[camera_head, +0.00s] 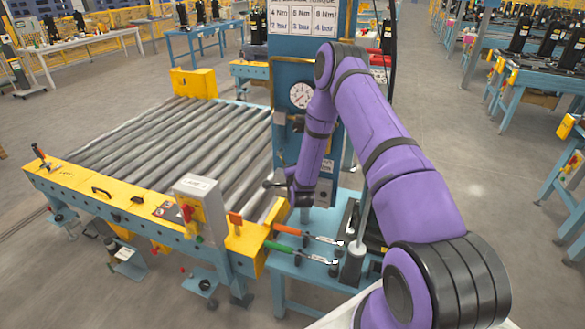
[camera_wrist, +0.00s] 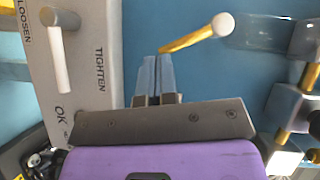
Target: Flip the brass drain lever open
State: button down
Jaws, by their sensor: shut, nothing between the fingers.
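In the wrist view a brass lever (camera_wrist: 190,39) with a pale round end stands out in front of a blue panel. It slants from upper right to lower left. My gripper (camera_wrist: 157,62) is shut and empty, its fingertips just below the lever's lower left end in the picture. I cannot tell whether they touch it. In the head view my purple arm reaches down in front of the blue column (camera_head: 290,145). The lever cannot be made out there, and my fingers are too small or hidden to tell.
A grey plate (camera_wrist: 88,75) marked LOOSEN, TIGHTEN and OK, with a pale handle (camera_wrist: 60,55), is close on the left. Brass piping (camera_wrist: 311,77) and grey fittings are on the right. A roller conveyor (camera_head: 165,135) and green- and orange-handled tools (camera_head: 318,259) show in the head view.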

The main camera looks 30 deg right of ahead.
jog(key=shift+w+a+f+m+t, duration=0.7)
jog(key=shift+w+a+f+m, duration=0.1)
jog(key=shift+w+m, duration=0.15)
jog(key=shift+w, duration=0.15)
jog(key=v, duration=1.1)
jog(key=shift+w+a, duration=0.1)
dwell(0.4)
